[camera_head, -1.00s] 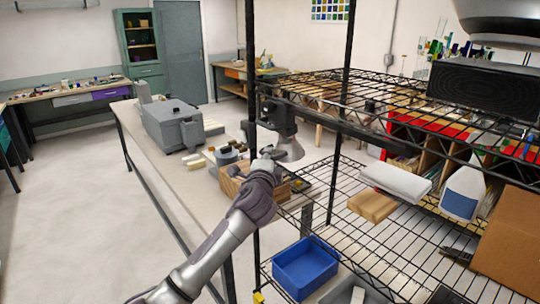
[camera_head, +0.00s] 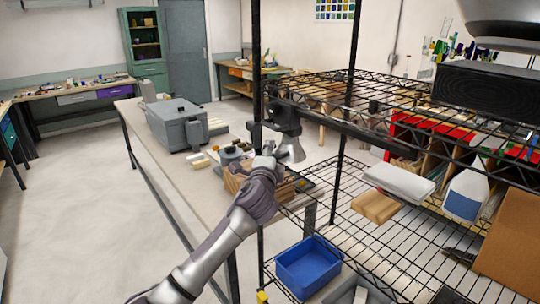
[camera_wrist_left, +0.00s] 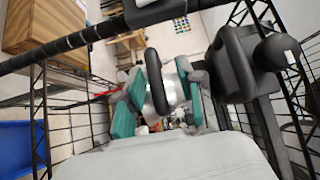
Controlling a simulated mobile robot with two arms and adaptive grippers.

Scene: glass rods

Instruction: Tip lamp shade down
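The lamp hangs at the near shelf post. Its grey, cone-like shade (camera_head: 292,150) shows beside my left gripper (camera_head: 264,160) in the head view, below a dark lamp body (camera_head: 285,117). In the left wrist view, a black loop handle (camera_wrist_left: 155,80) stands in front of the silvery shade (camera_wrist_left: 172,90). The teal-padded fingers of my left gripper (camera_wrist_left: 157,112) are apart, one on each side of the loop. I cannot tell whether either pad touches it. My right gripper is not in view.
The black wire shelf (camera_head: 345,110) and its upright post (camera_head: 257,70) stand close to my left arm. A workbench (camera_head: 180,180) carries a grey box (camera_head: 178,125) and a wooden crate (camera_head: 235,182). A blue bin (camera_head: 308,267) sits on a low shelf.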

